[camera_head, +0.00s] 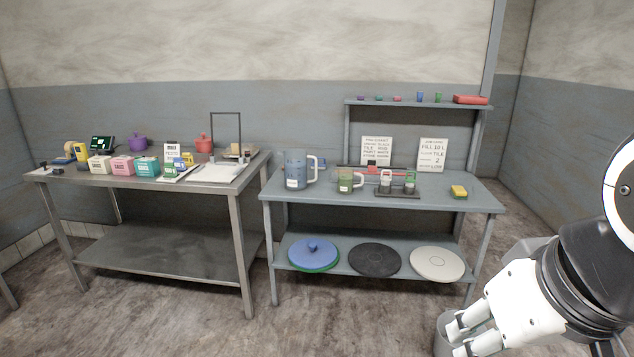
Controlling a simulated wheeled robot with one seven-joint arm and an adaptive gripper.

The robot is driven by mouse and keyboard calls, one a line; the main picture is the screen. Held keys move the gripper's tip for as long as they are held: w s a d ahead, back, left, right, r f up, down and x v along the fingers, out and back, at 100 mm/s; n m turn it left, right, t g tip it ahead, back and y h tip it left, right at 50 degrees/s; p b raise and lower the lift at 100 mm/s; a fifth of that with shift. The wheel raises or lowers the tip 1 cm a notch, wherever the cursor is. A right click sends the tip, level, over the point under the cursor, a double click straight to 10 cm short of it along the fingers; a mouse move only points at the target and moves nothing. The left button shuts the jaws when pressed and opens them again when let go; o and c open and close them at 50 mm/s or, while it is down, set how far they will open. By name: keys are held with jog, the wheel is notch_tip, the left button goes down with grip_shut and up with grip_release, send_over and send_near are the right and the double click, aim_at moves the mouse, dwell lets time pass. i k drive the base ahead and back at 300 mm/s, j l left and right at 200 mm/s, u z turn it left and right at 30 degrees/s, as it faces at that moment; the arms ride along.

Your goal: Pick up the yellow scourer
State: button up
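The yellow scourer (459,190) lies flat near the right end of the blue-grey table (300,205). It is a small block with a yellow top and a green lower layer. My gripper (458,337) is low at the bottom right of the head view, in front of the table and below the level of its top. It is well apart from the scourer. Its fingers are small and partly cut off by the frame, so I cannot tell whether they are open or shut.
Two signs (432,155) stand behind. Round lids (374,260) lie on the lower shelf. Table space around the scourer is clear.

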aim_at(458, 192)
jog(key=i, duration=0.85)
jog(key=i+j+z, duration=0.15)
jog(key=i, duration=0.7)
jog(key=i+j+z, duration=0.1)
jog(key=i+z, duration=0.4)
jog(key=i+j+z, duration=0.25)
jog(key=z, duration=0.25)
jog(key=i+j+z, duration=0.7)
jog(key=j+z, duration=0.2)
jog(key=j, duration=0.15)
jog(key=i+j+z, duration=0.15)
jog(key=j, duration=0.15)
